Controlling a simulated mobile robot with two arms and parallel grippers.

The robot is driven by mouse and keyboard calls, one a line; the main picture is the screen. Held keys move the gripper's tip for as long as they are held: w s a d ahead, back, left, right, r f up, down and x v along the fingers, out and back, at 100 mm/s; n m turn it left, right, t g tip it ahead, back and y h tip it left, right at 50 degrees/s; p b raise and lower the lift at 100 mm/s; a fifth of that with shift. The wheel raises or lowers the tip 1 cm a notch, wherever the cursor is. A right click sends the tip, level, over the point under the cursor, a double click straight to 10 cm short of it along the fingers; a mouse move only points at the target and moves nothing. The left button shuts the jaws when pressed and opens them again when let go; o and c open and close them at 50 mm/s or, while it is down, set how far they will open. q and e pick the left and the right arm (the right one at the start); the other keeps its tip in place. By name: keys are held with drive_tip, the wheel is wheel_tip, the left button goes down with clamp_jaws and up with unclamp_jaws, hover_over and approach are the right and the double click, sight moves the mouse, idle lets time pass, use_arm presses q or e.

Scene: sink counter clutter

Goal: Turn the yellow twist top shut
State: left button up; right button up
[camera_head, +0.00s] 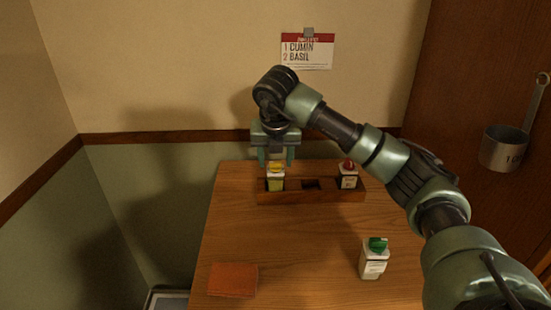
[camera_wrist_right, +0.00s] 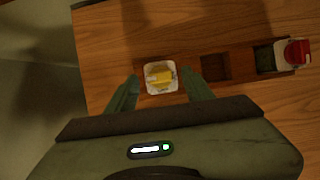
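The yellow twist top (camera_head: 275,170) sits on a white, green-labelled spice box (camera_head: 275,184) in the left slot of a wooden rack (camera_head: 312,197). In the right wrist view the yellow top (camera_wrist_right: 160,77) shows as a bar across the box's pale square top. My right gripper (camera_head: 276,160) points down just above it. In the wrist view the fingers (camera_wrist_right: 160,85) stand apart on either side of the box, not visibly touching it. My left gripper is not in view.
A red-topped box (camera_head: 348,175) stands in the rack's right slot; the middle slot is empty. A green-topped box (camera_head: 374,258) stands at the table's right front. A reddish-brown block (camera_head: 233,280) lies front left. A card (camera_head: 307,51) reading cumin, basil hangs on the wall.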

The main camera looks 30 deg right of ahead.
drive_tip(key=shift+r, duration=0.1)
drive_tip(key=b+v, duration=0.1)
drive_tip(key=v, duration=0.6)
drive_tip(key=shift+r, duration=0.3)
drive_tip(key=shift+a, duration=0.1)
